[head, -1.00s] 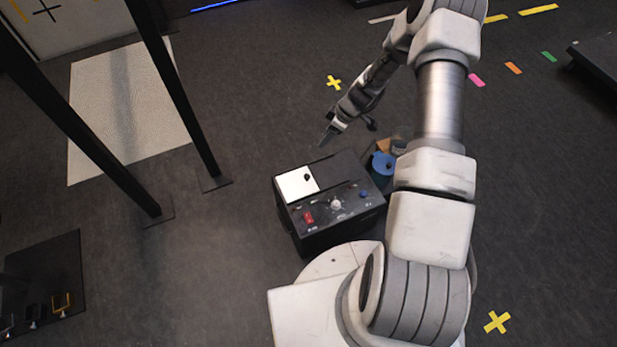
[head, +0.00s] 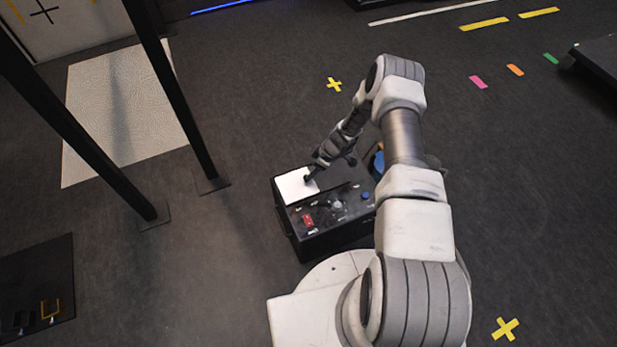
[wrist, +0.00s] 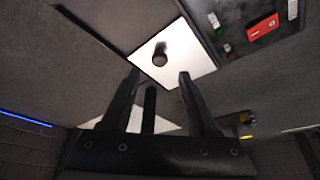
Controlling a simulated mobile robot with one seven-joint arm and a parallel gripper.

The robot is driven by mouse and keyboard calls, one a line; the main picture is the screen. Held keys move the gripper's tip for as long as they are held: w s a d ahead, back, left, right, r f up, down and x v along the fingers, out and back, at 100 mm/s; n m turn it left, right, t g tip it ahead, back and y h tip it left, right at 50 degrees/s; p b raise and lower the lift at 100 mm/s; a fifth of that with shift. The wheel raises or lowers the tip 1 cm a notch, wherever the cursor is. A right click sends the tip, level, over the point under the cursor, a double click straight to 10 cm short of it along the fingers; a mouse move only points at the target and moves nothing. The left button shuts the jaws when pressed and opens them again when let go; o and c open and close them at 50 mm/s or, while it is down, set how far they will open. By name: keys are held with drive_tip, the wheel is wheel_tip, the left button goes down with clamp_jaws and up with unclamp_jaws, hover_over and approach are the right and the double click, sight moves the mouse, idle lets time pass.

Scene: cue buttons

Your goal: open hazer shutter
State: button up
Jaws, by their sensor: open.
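The hazer is a black box (head: 335,232) with a control panel on top, standing in front of my base. Its shutter, a white plate (head: 292,186), lies at the top left of the box and also shows in the wrist view (wrist: 190,68). A small dark knob (wrist: 160,54) stands on the plate. My gripper (head: 309,178) is over the plate near the knob. In the wrist view my open gripper (wrist: 158,82) has a finger on either side below the knob, with nothing held. Whether the fingers touch the plate cannot be told.
A red switch (head: 308,219), a grey dial (head: 337,206) and a blue button (head: 365,196) sit on the panel. A blue container (head: 378,162) stands behind the box, partly hidden by my arm. Black posts (head: 180,100) rise at left. Floor around is mostly clear.

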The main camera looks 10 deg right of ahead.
sight(297, 183)
drive_tip(key=b+x, duration=0.1)
drive_tip(key=x, duration=0.4)
drive_tip(key=shift+a+f, duration=0.1)
clamp_jaws()
idle(1.3)
